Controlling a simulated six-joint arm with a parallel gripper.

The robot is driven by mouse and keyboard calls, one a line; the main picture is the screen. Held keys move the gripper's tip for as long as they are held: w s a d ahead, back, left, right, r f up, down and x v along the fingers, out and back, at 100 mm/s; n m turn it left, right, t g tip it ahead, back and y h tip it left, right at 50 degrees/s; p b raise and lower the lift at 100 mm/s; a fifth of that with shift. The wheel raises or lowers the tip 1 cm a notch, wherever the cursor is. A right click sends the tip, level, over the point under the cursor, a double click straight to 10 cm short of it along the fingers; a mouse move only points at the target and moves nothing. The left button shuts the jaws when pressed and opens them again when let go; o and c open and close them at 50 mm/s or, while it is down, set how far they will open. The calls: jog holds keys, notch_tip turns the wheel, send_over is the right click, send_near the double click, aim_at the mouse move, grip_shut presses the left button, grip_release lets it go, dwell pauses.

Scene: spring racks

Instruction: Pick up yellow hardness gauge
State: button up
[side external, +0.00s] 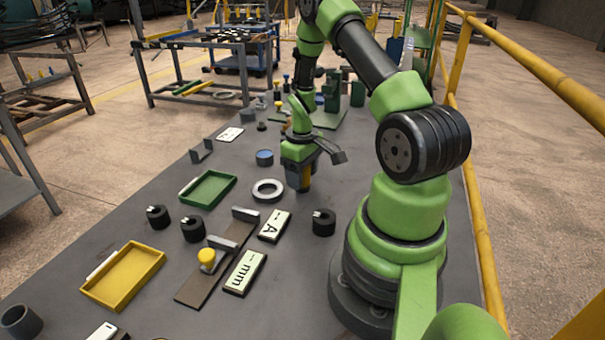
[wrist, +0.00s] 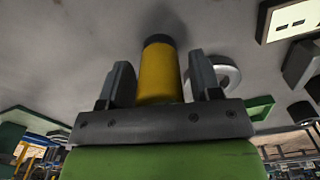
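The yellow hardness gauge (wrist: 160,75) is a yellow cylinder with a dark end. In the wrist view it stands between the two fingers of my gripper (wrist: 161,82), with a finger close on each side. I cannot tell whether both fingers press on it. In the side view my gripper (side external: 302,160) points down at the middle of the bench, and the gauge shows just under it, upright, with its dark end (side external: 305,187) at or very near the bench top. Its upper part is hidden by the gripper.
A metal ring (side external: 268,190) lies left of the gripper, near a green tray (side external: 208,204) and a blue-topped cup (side external: 264,157). A black collar (side external: 324,222) and a label plate marked A (side external: 274,226) are in front. A yellow tray (side external: 97,297) is farther left.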

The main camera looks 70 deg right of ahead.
jog(key=c, duration=0.8)
jog(key=shift+o, duration=0.2)
jog(key=shift+r, duration=0.15)
